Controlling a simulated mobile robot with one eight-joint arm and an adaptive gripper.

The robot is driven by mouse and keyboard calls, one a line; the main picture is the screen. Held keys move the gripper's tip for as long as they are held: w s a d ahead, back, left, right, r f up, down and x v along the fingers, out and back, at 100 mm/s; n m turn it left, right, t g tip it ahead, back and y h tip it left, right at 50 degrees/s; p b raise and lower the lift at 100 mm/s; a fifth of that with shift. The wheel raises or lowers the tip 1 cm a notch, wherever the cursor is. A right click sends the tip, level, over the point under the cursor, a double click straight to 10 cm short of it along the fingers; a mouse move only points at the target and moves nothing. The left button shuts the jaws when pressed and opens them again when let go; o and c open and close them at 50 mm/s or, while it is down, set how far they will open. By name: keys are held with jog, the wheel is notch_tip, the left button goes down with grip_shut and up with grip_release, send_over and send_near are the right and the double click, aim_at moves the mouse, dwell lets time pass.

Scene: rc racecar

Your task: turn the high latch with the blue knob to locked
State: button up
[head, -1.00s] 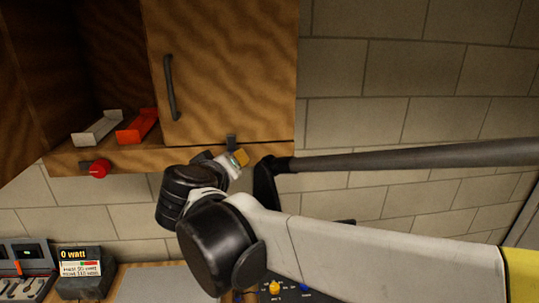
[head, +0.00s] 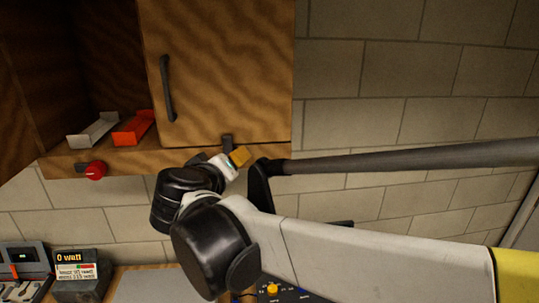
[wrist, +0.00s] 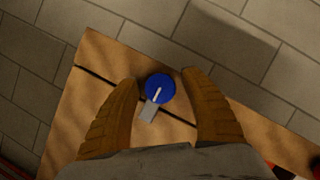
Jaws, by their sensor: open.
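The blue knob (wrist: 160,88) is round with a white line, seen in the wrist view on the wooden cabinet's edge. A grey latch tab (wrist: 149,111) sticks out at its lower left, across or near the dark door gap. In the head view the grey latch (head: 227,141) shows at the closed door's lower edge; the knob is hidden there behind my gripper. My gripper (wrist: 160,77) is open, its two orange-brown fingers on either side of the knob, with gaps visible on both sides. In the head view my gripper (head: 240,156) is just below the latch.
The wooden door (head: 215,80) with a dark handle is shut. Left of it an open compartment holds a white tray (head: 92,130) and an orange tray (head: 133,128). A red knob (head: 95,171) sits below them. A brick wall is behind; a workbench with a meter (head: 78,275) is below.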

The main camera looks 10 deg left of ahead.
jog(key=v, duration=1.2)
